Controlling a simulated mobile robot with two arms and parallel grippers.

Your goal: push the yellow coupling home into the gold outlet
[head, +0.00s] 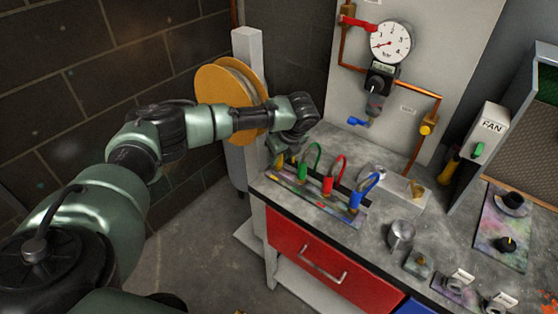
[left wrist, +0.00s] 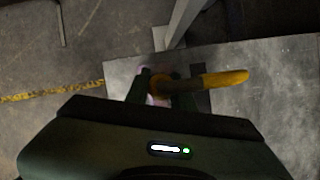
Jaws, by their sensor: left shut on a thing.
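My left gripper (head: 282,148) points down over the left end of the bench, at the row of coloured couplings. It is shut on the yellow coupling (head: 281,163), which is mostly hidden in the head view. In the left wrist view the yellow coupling (left wrist: 225,78) sticks out to the right from between the dark fingers (left wrist: 165,88). A gold fitting (head: 428,124) sits on the copper pipe on the back panel, well right of my gripper. Another gold piece (head: 416,191) is on a grey metal block. I cannot tell which is the gold outlet. My right gripper is not in view.
Green (head: 304,169), red (head: 328,184) and blue (head: 355,200) couplings with looped hoses stand close to the right of my gripper. A pressure gauge (head: 390,42) hangs on the panel. A metal cup (head: 401,234) and a fan switch box (head: 486,130) are farther right.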

